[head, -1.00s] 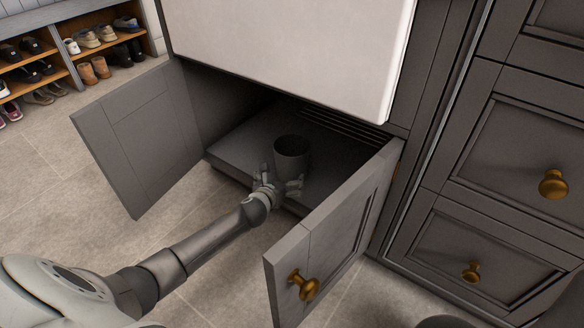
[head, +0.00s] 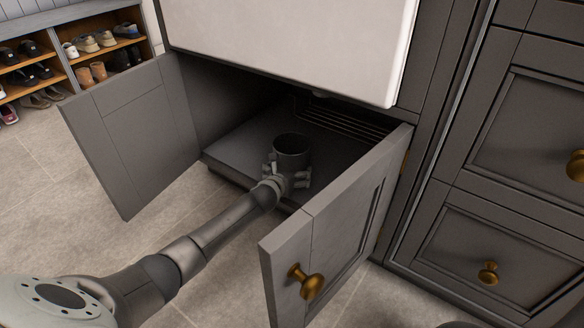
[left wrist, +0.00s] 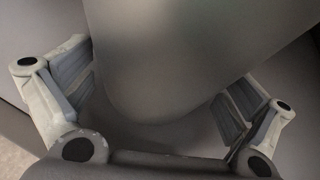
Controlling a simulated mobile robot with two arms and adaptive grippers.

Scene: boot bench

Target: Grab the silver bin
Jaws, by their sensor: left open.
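The silver bin (head: 292,146) is a dark grey cylinder, open at the top, standing upright on the floor of the open cabinet (head: 235,146). My left gripper (head: 287,174) is at the bin's near side, low down, with its fingers spread to either side of it. In the left wrist view the bin (left wrist: 170,55) fills the space between the two open finger pads, and my left gripper (left wrist: 160,108) shows a gap at each side. The lower part of the bin is partly hidden by the gripper in the head view. My right gripper is not in view.
The cabinet's left door (head: 135,135) and right door (head: 340,225), with a brass knob (head: 306,282), stand open on both sides of my left arm. A white sink front (head: 290,45) overhangs the opening. Drawers (head: 500,215) stand at the right, a shoe rack (head: 60,60) at the back left.

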